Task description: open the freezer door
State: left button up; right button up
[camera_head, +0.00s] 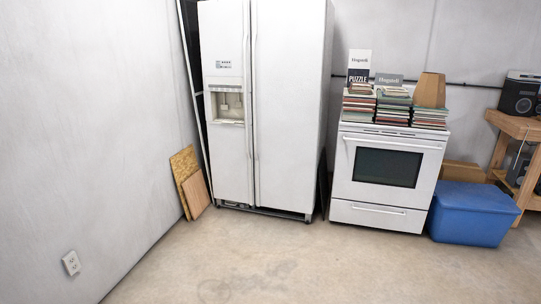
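A white side-by-side refrigerator (290,110) stands against the back wall, left of centre. Its narrower left door (226,165) has an ice and water dispenser (227,104) and a small control panel. The wider right door is plain. Two long vertical handles (250,85) run side by side along the seam between the doors. Both doors look shut. Neither of my grippers is in view.
A white oven (384,180) with stacked books (394,106) on top stands to the right. A blue bin (472,212) and a wooden shelf (515,125) are farther right. Wooden boards (192,185) lean at the left wall. The concrete floor (300,265) in front is clear.

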aim_at(224, 25)
jog(key=i, duration=3.5)
